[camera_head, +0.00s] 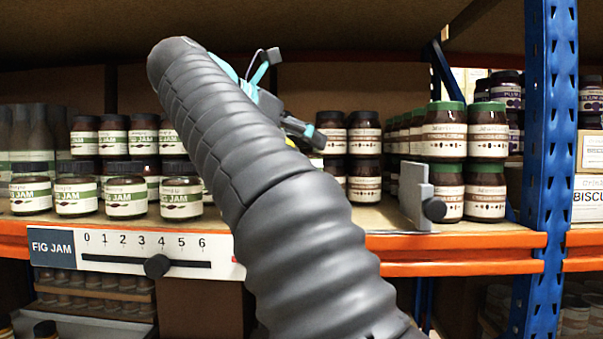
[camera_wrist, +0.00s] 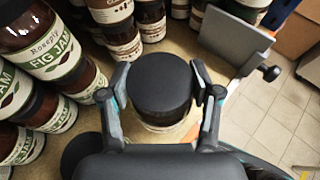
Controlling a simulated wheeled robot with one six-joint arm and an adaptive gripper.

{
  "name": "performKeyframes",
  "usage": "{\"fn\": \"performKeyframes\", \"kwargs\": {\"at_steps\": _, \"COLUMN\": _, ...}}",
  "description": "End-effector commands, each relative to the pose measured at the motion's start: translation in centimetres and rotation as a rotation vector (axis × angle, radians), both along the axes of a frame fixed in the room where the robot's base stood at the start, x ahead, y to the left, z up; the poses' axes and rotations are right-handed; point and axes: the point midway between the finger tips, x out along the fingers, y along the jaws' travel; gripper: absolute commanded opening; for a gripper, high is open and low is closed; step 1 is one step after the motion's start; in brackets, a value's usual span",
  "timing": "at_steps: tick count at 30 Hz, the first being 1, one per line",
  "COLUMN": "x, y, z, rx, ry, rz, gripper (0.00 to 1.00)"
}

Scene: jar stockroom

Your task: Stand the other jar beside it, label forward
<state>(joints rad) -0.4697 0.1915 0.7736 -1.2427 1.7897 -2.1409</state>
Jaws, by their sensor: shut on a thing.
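My gripper (camera_wrist: 160,88) is shut on a jar with a black lid (camera_wrist: 160,80), seen from above in the wrist view. Its fingers press on both sides of the jar, and a strip of pale label shows below the lid. In the head view my arm hides the held jar and most of the gripper. FIG JAM jars (camera_head: 125,196) with green-and-cream labels stand in a front row at the left of the shelf, labels forward. They show at the left of the wrist view (camera_wrist: 48,50). Whether the held jar touches the shelf I cannot tell.
A grey divider plate (camera_head: 414,196) with a black knob stands right of my arm; it also shows in the wrist view (camera_wrist: 232,42). Green-lidded jars (camera_head: 486,190) stand beyond it, by a blue upright (camera_head: 549,150). The FIG JAM rail slider (camera_head: 157,265) sits near 4.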

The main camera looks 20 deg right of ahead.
Motion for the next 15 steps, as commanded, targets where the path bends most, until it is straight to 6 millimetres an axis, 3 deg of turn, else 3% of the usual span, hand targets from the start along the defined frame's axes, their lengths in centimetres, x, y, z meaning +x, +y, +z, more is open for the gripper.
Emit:
{"fn": "performKeyframes", "kwargs": {"at_steps": 7, "x": 0.5, "y": -0.4, "z": -1.0, "rx": -0.001, "ry": -0.003, "rz": 0.000, "gripper": 0.00}}
{"fn": "performKeyframes", "kwargs": {"at_steps": 15, "x": 0.5, "y": -0.4, "z": -4.3, "rx": 0.000, "ry": -0.004, "rz": 0.000, "gripper": 0.00}}
